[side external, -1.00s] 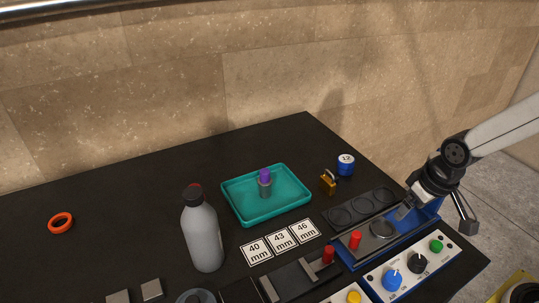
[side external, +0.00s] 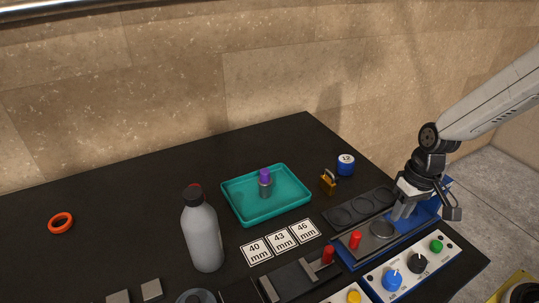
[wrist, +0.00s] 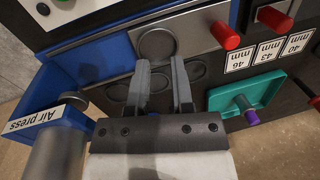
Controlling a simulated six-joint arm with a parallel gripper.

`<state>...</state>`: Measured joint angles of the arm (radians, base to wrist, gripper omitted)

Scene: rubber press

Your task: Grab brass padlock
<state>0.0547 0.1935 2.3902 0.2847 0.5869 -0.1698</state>
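The brass padlock (side external: 328,184) stands on the black table between the teal tray and the blue round item marked 12, its shackle upward. I cannot make out the padlock in the wrist view. My gripper (side external: 426,214) is to the right of the padlock, above the blue press, clearly apart from it. In the wrist view my gripper (wrist: 163,102) has its two fingers spread with nothing between them.
The teal tray (side external: 237,212) holds a purple-topped piece (side external: 265,182). A grey bottle (side external: 203,235) stands at front. The blue item marked 12 (side external: 346,164) is right behind the padlock. A dark plate with round recesses (side external: 340,217) and red-handled press (side external: 355,239) lie nearer.

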